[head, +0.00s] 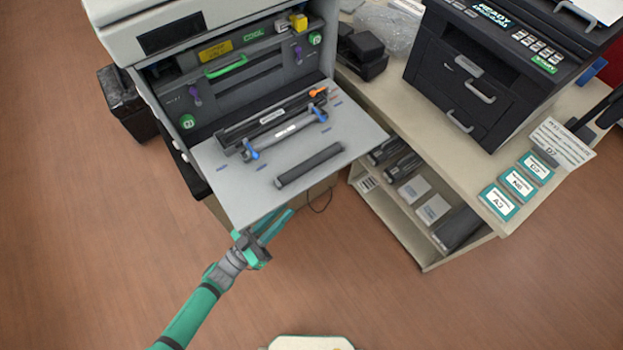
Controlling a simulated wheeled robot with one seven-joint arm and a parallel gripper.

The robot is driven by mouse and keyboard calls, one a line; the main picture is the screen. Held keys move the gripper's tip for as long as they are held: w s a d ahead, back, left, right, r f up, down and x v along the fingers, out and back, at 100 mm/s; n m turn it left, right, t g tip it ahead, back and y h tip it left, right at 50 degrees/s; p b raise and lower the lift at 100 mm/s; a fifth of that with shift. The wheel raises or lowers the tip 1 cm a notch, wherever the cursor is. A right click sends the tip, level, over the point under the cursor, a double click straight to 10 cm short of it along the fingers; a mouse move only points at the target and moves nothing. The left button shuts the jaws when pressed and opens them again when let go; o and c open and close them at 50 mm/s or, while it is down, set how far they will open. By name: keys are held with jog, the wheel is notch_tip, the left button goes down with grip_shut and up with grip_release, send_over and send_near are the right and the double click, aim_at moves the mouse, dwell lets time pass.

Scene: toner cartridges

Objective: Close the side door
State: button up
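A white and dark grey printer (230,85) stands at the upper left with its front bay open. A flat grey door panel (225,187) is folded down level from the bay, the only door I see clearly open. I cannot tell a separate side door; the printer's left side (160,120) is seen at a steep slant. My gripper (286,212) is at the panel's near edge, with two teal fingers slightly apart and nothing seen between them. Whether it touches the panel is unclear.
A black roller (310,165) and a long cartridge with blue ends (285,135) lie on the panel. A beige shelf unit (400,215) with a black printer (480,70) stands to the right. A dark bin (125,105) is at left. The near wooden floor is clear.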

aim_at(311, 181)
jog(key=shift+h, duration=0.5)
jog(key=x, duration=1.1)
jog(key=shift+w+f, duration=0.1)
jog(key=shift+w, duration=0.5)
jog(key=shift+d, duration=0.3)
jog(key=shift+w, duration=0.1)
jog(key=shift+w, duration=0.1)
grip_shut()
